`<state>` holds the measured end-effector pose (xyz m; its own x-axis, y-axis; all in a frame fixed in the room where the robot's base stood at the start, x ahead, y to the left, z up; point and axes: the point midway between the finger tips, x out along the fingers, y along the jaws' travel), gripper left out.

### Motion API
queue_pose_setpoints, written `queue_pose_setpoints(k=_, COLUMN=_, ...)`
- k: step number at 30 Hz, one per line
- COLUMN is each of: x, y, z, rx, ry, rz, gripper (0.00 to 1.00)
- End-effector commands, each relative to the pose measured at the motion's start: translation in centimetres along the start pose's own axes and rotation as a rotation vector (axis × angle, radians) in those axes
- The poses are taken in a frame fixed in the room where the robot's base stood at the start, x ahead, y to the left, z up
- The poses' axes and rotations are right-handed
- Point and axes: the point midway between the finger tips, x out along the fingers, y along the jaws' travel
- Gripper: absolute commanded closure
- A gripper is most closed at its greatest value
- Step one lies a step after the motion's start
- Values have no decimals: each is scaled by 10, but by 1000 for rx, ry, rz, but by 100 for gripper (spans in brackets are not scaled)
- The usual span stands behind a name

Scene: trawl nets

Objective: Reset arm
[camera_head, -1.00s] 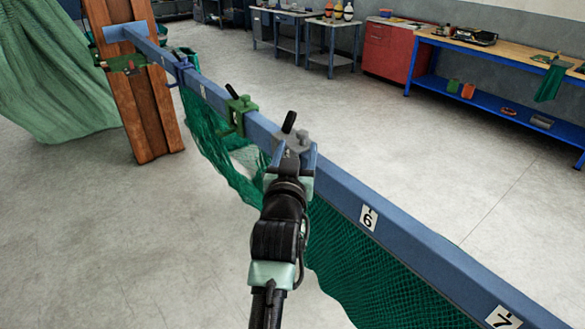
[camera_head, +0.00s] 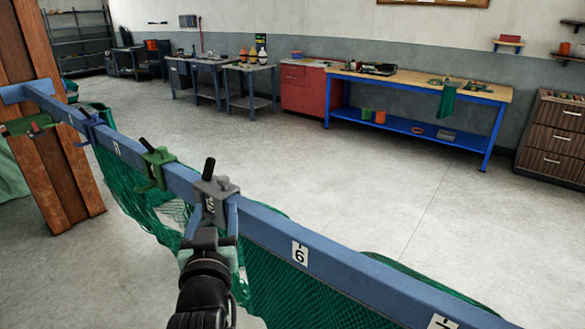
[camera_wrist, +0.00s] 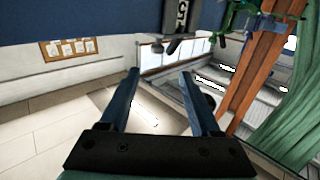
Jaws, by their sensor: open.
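My gripper (camera_head: 212,218) is in front of the blue rail (camera_head: 270,229), just below the grey clamp (camera_head: 216,198) with a black handle. In the wrist view my gripper (camera_wrist: 160,76) has its two blue fingers apart with nothing between them. The clamp's dark handle (camera_wrist: 176,46) shows above the fingertips there, beyond the gap. I cannot tell whether a finger touches the clamp or the rail.
A green clamp (camera_head: 157,166) and a blue clamp (camera_head: 89,124) sit further left on the rail. Green netting (camera_head: 300,292) hangs under it. A wooden post (camera_head: 75,190) stands at the left. Workbenches (camera_head: 420,84) line the back wall, with open floor between.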

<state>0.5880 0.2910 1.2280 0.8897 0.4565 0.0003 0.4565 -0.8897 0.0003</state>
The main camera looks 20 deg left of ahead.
Motion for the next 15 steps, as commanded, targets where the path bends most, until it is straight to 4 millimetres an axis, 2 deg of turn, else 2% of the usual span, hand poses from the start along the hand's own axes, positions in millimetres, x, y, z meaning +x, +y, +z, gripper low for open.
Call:
queue_pose_setpoints(k=4, x=-1, y=6, z=-8, rx=1, ry=15, rz=9, gripper=36)
queue_pose_setpoints(k=7, x=-6, y=27, z=-39, rx=3, ry=70, rz=43, gripper=36)
queue_pose_setpoints(k=8, x=-9, y=37, z=-52, rx=3, ry=94, rz=59, gripper=36)
queue_pose_setpoints(k=11, x=-28, y=75, z=-108, rx=-2, ry=201, rz=123, gripper=36)
queue_pose_setpoints(k=15, x=-74, y=127, z=-191, rx=-27, ry=368, rz=219, gripper=36)
